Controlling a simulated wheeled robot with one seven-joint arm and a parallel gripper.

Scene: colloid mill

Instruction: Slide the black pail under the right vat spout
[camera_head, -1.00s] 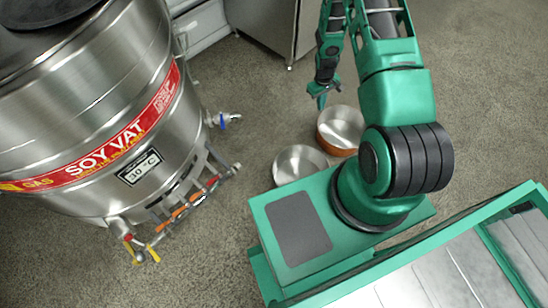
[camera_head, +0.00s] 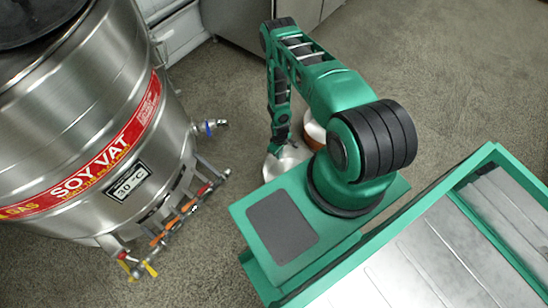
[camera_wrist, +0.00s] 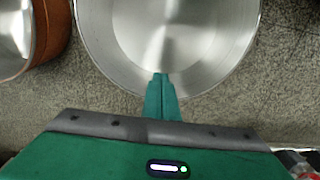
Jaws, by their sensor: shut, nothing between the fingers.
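A round steel pail (camera_head: 287,163) stands on the floor in the head view, partly hidden by my arm and base. It fills the top of the wrist view (camera_wrist: 215,40), seen into its bright, empty inside. Its outer wall hardly shows, so I cannot tell whether it is black. My gripper (camera_wrist: 160,78) is shut and empty, its tips overlapping the pail's near rim in the picture; contact cannot be told. In the head view the gripper (camera_head: 275,148) is at the pail's edge. The vat (camera_head: 85,130) has a blue-handled spout (camera_head: 210,126) on its right side, left of the pail.
An orange-brown pail (camera_head: 312,130) stands just behind, mostly hidden by my arm; its wall shows in the wrist view (camera_wrist: 54,35). A valve with yellow and red handles (camera_head: 135,265) sits at the vat's lower front. Floor (camera_head: 235,110) between spout and pail is clear.

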